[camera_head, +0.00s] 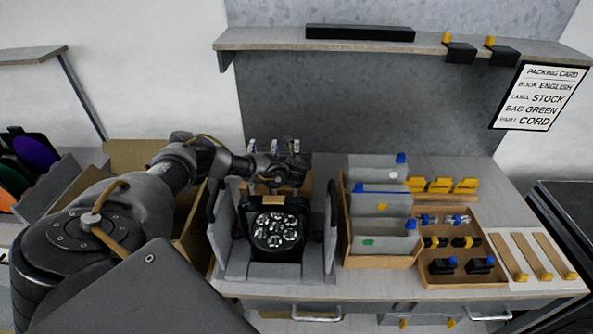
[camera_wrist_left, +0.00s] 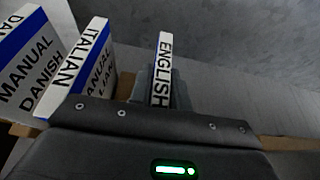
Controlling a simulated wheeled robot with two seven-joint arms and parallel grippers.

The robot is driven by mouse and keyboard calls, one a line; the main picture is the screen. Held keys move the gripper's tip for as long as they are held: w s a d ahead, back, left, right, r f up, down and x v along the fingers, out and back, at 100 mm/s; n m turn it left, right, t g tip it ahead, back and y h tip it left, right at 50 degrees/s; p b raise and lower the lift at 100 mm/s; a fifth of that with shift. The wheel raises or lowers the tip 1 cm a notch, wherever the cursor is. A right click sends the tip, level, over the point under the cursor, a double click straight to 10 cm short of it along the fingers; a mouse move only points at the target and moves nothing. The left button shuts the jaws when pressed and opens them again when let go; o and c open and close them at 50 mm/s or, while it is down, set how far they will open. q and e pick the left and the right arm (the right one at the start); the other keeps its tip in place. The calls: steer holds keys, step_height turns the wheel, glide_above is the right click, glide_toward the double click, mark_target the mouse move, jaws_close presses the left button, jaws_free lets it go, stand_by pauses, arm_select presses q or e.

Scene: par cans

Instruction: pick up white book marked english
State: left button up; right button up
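The white book marked ENGLISH (camera_wrist_left: 164,68) stands upright in the middle of the left wrist view, its spine facing the camera. Grey finger-like parts show close on both sides of its lower spine. Whether they touch it is unclear. In the head view my left gripper (camera_head: 289,168) is at the back of the table, by a row of small book tops, behind the black lamp housing. Its fingertips are too small there to judge. Books marked ITALIAN (camera_wrist_left: 84,62) and DANISH (camera_wrist_left: 30,62) stand to the left, with blue bands. My right gripper is out of view.
The black par can (camera_head: 275,230) sits in a grey cradle in front of the books. A divided organizer (camera_head: 381,262) and a parts tray (camera_head: 462,283) stand to the right. A shelf (camera_head: 270,36) runs above. A packing card (camera_head: 540,97) reads BOOK ENGLISH.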

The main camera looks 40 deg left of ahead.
arm_select(q)
jaws_close()
steer(key=shift+r, duration=0.1)
